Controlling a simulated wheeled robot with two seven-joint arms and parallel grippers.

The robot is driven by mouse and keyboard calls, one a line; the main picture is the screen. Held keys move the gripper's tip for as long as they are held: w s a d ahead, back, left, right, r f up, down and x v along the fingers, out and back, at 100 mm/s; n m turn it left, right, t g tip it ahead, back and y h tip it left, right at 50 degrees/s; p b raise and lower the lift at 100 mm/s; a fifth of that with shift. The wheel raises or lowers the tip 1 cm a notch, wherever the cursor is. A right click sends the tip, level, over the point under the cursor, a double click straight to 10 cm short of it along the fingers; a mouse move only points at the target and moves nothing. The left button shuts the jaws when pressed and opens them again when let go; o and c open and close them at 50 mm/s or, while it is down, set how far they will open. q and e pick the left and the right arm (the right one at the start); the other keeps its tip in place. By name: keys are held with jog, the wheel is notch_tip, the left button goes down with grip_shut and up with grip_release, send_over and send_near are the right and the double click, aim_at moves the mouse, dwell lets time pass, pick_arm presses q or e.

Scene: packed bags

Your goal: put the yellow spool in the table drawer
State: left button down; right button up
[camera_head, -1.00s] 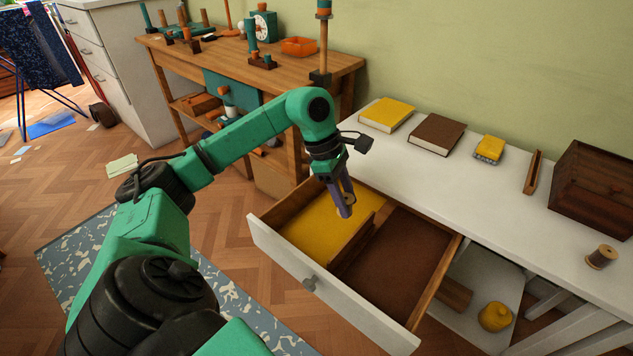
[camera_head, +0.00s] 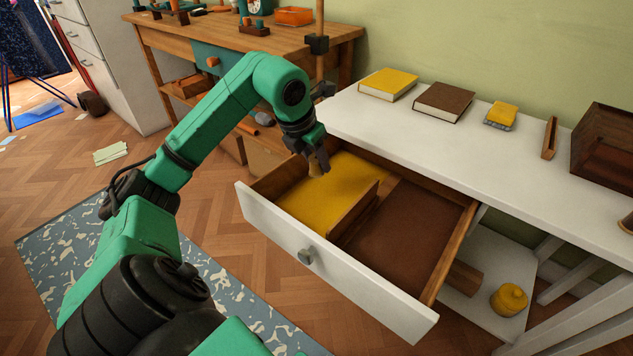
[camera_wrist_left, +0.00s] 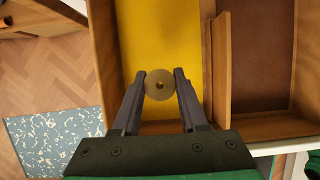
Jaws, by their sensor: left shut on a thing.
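The yellow spool shows in the left wrist view (camera_wrist_left: 160,85) as a dull yellow-brown disc with a dark centre hole, and in the head view (camera_head: 318,162) as a small tan shape. My left gripper (camera_head: 317,158) is shut on it, one finger on each side. The table drawer (camera_head: 340,265) is pulled open. A wooden divider (camera_head: 355,213) splits it into a yellow-lined left compartment (camera_head: 318,204) and a brown-lined right one (camera_head: 405,235). My right gripper is out of view.
The white table (camera_head: 470,150) carries a yellow book (camera_head: 387,84), a brown book (camera_head: 443,101), a small yellow item (camera_head: 501,115) and a dark wooden box (camera_head: 605,145). A brown spool (camera_head: 627,224) is cut off at the right edge. Both drawer compartments look empty.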

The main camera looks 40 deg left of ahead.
pick_arm(q)
notch_tip(320, 180, down, 11)
jog(key=b, duration=0.3)
jog(key=shift+r, duration=0.2)
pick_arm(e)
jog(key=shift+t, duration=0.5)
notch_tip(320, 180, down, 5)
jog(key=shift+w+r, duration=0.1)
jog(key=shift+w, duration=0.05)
pick_arm(q)
jog(key=shift+f, duration=0.1)
jog(key=shift+c, duration=2.2)
grip_release()
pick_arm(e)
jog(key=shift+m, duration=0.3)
